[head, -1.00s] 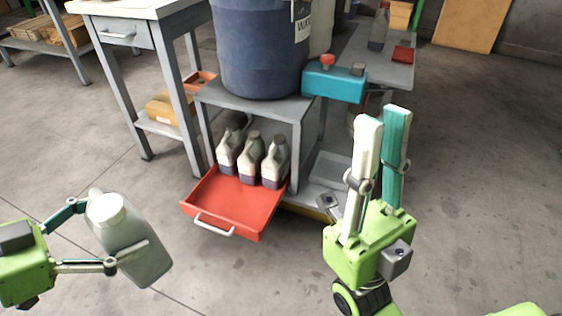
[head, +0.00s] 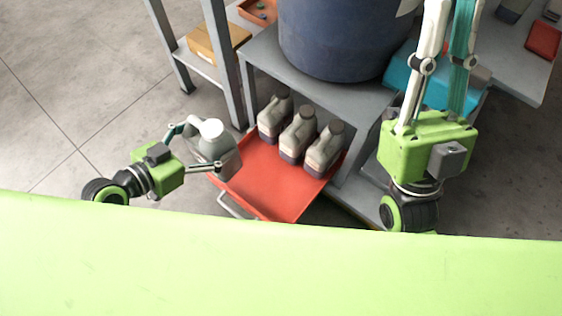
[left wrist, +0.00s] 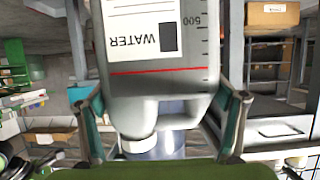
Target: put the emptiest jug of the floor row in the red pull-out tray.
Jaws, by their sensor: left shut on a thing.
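My left gripper (head: 190,148) is shut on a pale grey jug (head: 222,155) with a white cap. The jug overlaps the left edge of the red pull-out tray (head: 272,188) in the head view; its exact height above it is unclear. In the left wrist view the jug (left wrist: 160,88) fills the middle, picture inverted, with a WATER label and a red line; no dark liquid shows. Three jugs with dark contents (head: 298,135) stand along the tray's back. My right gripper (head: 450,55) points up, fingers apart and empty. No floor row is visible.
The tray's front part is bare, with a metal handle (head: 236,207) at its front. A grey bench (head: 345,88) carrying a large blue drum (head: 335,40) stands over the tray's back. A table leg (head: 220,65) rises at the left, and a teal box (head: 425,85) sits behind my right gripper.

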